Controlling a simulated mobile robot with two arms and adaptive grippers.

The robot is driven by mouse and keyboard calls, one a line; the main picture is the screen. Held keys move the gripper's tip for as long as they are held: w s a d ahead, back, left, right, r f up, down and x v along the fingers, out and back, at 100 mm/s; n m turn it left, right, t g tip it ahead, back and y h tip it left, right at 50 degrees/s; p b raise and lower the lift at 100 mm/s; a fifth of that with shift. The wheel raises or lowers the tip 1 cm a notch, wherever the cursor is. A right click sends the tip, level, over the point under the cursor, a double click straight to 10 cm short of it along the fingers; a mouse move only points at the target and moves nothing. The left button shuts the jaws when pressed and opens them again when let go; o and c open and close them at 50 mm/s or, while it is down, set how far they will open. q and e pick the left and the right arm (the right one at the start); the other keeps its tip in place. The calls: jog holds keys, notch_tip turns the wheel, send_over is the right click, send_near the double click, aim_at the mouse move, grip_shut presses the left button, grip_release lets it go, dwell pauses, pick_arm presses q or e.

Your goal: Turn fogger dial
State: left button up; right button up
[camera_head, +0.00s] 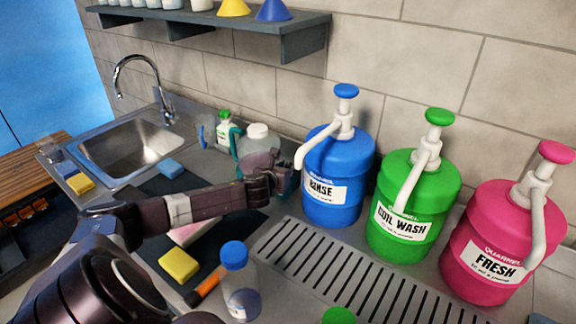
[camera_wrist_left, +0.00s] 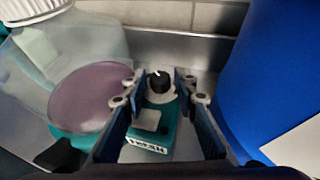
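The fogger is a teal device with a clear tank and white cap (camera_head: 257,131), at the back of the counter left of the blue RINSE jug. In the left wrist view its teal body (camera_wrist_left: 154,138) carries a black dial (camera_wrist_left: 160,82) with a white mark, on a light base. A purple round surface shows in or beside the tank. My left gripper (camera_wrist_left: 160,92) is open, one finger on each side of the dial. Contact with it cannot be told. In the head view my left gripper (camera_head: 284,180) hides much of the fogger. My right gripper is out of view.
A blue RINSE jug (camera_head: 338,170) stands close right of my left gripper, then green COIL WASH (camera_head: 413,205) and pink FRESH (camera_head: 495,240) jugs. A slotted drain (camera_head: 350,275), sponges (camera_head: 179,264) and a blue-capped bottle (camera_head: 238,280) are in front. The sink (camera_head: 130,150) is left.

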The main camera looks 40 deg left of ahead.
pick_arm(q)
jog(key=shift+w+a+f, duration=0.1)
jog(key=shift+w+a, duration=0.05)
jog(key=shift+w, duration=0.15)
jog(key=shift+c, duration=1.1)
grip_shut()
jog(key=shift+w+d+n+g+y+p, duration=0.1)
jog(key=shift+d+n+g+y+p, duration=0.15)
jog(key=shift+n+y+p, duration=0.45)
jog(key=shift+n+g+y+p, duration=0.45)
jog(key=shift+n+y+p, duration=0.05)
jog(key=shift+a, duration=0.1)
jog(key=shift+y, duration=0.3)
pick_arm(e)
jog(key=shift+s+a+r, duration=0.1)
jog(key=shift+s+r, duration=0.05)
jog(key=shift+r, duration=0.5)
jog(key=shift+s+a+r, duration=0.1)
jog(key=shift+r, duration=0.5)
